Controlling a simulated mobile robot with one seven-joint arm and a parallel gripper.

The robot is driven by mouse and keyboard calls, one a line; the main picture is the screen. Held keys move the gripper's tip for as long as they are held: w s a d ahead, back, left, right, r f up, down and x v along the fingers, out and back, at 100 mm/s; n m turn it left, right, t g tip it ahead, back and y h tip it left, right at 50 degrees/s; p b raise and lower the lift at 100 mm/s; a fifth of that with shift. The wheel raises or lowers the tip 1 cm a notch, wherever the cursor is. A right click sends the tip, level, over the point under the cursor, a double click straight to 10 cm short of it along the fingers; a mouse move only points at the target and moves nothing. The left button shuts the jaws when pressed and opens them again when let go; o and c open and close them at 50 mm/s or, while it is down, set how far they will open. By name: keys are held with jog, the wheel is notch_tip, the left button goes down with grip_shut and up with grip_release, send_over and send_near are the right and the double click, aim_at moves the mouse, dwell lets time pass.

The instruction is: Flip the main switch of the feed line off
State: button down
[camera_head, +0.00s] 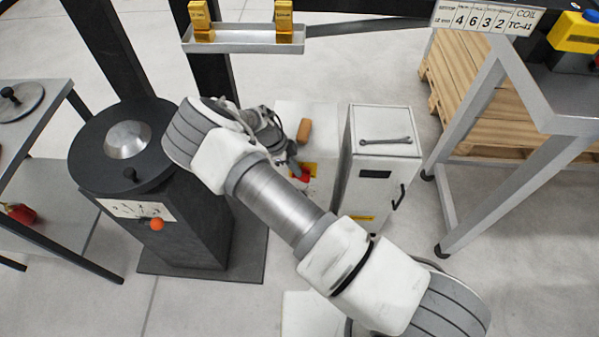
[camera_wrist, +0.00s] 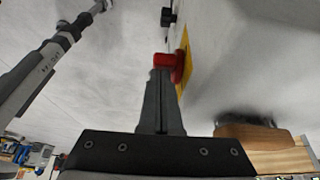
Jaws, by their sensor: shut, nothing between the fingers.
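The main switch, a red handle (camera_head: 303,176) on a yellow plate (camera_head: 309,169), shows on a white cabinet (camera_head: 325,150) just past my gripper in the head view. My gripper (camera_head: 294,168) is partly covered by my own arm there. In the wrist view the closed fingertips (camera_wrist: 161,74) are right at the red handle (camera_wrist: 168,65), with nothing between them. The yellow plate (camera_wrist: 184,60) is behind the handle, to its right. I cannot tell whether the fingertips touch the handle. The far side of the switch is hidden.
A narrow white cabinet (camera_head: 366,185) with a wrench (camera_head: 385,140) on top stands close on the right. A dark machine (camera_head: 180,225) with a gauge and orange knob stands left. A brown wooden piece (camera_head: 304,130) sits behind the switch. A grey frame (camera_head: 475,130) stands right.

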jog(key=shift+a+f+h+b, duration=0.35)
jog(key=shift+f+h+b, duration=0.3)
jog(key=shift+b, duration=0.1)
jog(key=shift+a+r+h+b, duration=0.15)
jog(key=shift+a+h+b, duration=0.15)
jog(key=shift+b, duration=0.55)
jog(key=shift+a+b, duration=0.1)
jog(key=shift+b, duration=0.35)
jog(key=shift+a+b, duration=0.25)
jog(key=shift+b, duration=0.15)
